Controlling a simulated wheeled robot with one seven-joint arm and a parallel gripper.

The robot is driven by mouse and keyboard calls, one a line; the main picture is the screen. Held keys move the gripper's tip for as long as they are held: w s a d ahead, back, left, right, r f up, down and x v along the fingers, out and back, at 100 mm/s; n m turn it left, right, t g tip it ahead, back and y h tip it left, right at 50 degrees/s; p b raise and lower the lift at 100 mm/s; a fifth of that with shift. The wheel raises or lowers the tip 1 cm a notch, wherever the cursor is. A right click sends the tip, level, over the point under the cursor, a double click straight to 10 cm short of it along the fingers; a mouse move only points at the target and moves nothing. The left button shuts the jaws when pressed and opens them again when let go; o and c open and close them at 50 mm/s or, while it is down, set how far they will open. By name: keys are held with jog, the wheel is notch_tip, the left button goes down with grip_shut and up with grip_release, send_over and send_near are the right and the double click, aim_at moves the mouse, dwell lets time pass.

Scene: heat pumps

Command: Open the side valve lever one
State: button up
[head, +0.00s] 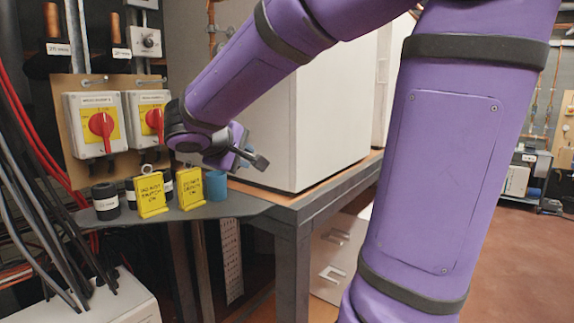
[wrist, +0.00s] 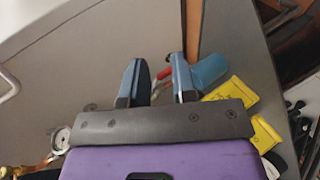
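My gripper (head: 250,158) is in front of the lower left edge of the white cabinet in the head view, above the grey shelf. In the wrist view its two fingers (wrist: 156,80) stand apart with a gap between them. A small red part (wrist: 164,73), possibly the side valve lever, shows at the right side of that gap, close to the right finger. I cannot tell whether the finger touches it. In the head view I cannot make out this red part; my arm and gripper may hide it.
A blue cup (head: 215,185) and two yellow signs (head: 150,194) stand on the grey shelf (head: 235,207). Two red rotary switches (head: 101,124) are on the panel at left. The white cabinet (head: 315,120) stands behind my arm. Dark cables hang at far left. Open floor lies at right.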

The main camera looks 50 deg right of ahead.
jog(key=s, duration=1.2)
jog(key=shift+s+d, duration=0.2)
jog(key=shift+d, duration=0.05)
jog(key=s+a+f+m+t+y, duration=0.1)
jog(key=s+a+f+y, duration=0.1)
jog(key=a+y, duration=0.4)
jog(key=s+a+f+t+y, duration=0.1)
jog(key=a+f+y, duration=0.1)
jog(key=a+y, duration=0.3)
jog(key=a, duration=0.4)
jog(key=shift+s+a+f+m+y, duration=0.2)
jog(key=shift+s+f+m+y, duration=0.05)
jog(key=shift+s+m+y, duration=0.15)
dwell(1.1)
